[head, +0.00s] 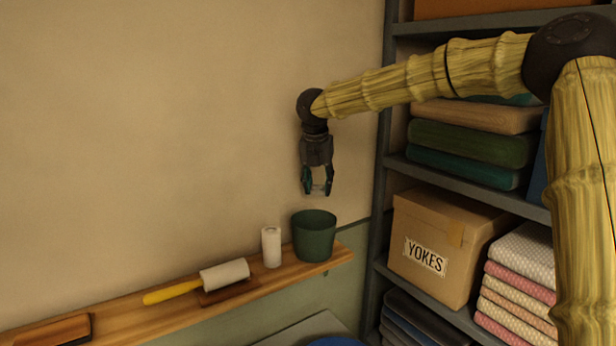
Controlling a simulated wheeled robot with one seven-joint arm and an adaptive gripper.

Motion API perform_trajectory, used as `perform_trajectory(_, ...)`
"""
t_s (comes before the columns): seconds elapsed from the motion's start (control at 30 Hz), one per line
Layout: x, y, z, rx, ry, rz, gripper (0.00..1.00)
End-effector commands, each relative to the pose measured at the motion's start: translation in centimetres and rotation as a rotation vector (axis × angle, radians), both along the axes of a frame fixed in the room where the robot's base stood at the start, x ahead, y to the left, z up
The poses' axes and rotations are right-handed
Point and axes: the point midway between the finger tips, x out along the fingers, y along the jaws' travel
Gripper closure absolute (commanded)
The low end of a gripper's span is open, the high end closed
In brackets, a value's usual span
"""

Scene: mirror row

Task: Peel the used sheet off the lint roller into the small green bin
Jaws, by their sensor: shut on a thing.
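The lint roller (225,274) lies on the wooden ledge, its white roll to the right on a dark wooden block and its yellow handle to the left. The small green bin (314,240) stands upright near the ledge's right end. My gripper (318,189) points down above the bin, clear of its rim. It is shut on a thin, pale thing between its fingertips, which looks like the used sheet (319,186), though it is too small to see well. The bin's bottom is hidden.
A white upright roll (271,248) stands between the lint roller and the bin. A brown block-like thing (45,331) lies at the ledge's left end. Shelves on the right hold a YOKES box (440,240) and folded cloths (518,285). The wall above the ledge is bare.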

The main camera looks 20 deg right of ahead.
Motion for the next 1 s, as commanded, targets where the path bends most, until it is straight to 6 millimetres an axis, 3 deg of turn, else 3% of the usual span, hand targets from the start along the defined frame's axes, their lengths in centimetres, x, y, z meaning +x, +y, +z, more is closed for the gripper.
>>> perform_trajectory(0.27,-0.1,-0.2,-0.8,0.000,0.000,-0.002,0.68)
perform_trajectory(0.8,-0.1,0.0,-5.7,0.000,0.000,0.000,0.68)
perform_trajectory(1.0,0.0,0.0,-6.1,0.001,0.000,0.001,0.68)
